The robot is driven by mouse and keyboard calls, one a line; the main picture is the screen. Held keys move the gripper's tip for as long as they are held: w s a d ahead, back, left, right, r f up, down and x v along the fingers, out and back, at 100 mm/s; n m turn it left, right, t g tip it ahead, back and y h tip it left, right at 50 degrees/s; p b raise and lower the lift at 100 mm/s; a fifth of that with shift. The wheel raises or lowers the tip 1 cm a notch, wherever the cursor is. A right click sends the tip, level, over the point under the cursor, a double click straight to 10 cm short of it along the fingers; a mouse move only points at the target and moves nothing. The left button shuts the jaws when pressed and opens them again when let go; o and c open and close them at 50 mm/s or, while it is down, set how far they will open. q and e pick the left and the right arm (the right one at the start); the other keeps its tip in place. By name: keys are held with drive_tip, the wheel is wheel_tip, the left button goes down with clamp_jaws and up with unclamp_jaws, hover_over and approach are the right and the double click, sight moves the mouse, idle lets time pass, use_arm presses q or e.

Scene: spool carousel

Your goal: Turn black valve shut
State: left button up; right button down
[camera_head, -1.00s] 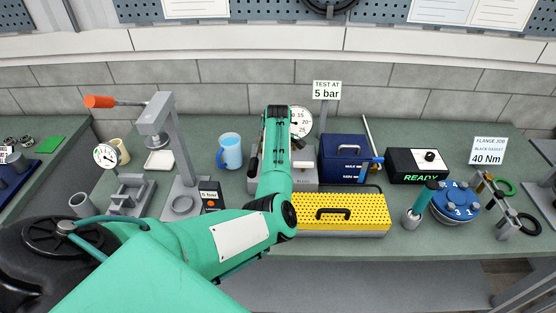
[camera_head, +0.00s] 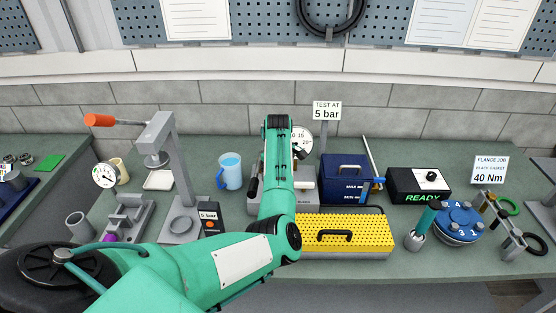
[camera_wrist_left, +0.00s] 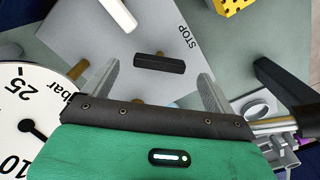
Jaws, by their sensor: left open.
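A black bar-shaped valve handle (camera_wrist_left: 159,63) sits on a grey plate (camera_wrist_left: 185,22) marked STOP in the left wrist view. My left gripper (camera_wrist_left: 158,80) is open, with one grey finger to each side of the handle. I cannot tell whether the fingers touch it or how deep they reach. In the head view my green left arm covers the handle and the gripper; only part of the grey test unit (camera_head: 306,198) shows beside it. The round pressure gauge (camera_wrist_left: 28,128) is at the left of the wrist view, partly cut off; it also shows in the head view (camera_head: 303,138).
A yellow perforated case (camera_head: 345,233) is in front of the unit. A blue box (camera_head: 345,177) stands to its right, a blue mug (camera_head: 230,170) to its left. A second black lever (camera_wrist_left: 275,78) is right of the gripper in the wrist view.

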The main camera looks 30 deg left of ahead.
use_arm(q)
wheel_tip(320, 180, up, 10)
drive_tip(key=b, duration=0.3)
drive_tip(key=shift+r, duration=0.15)
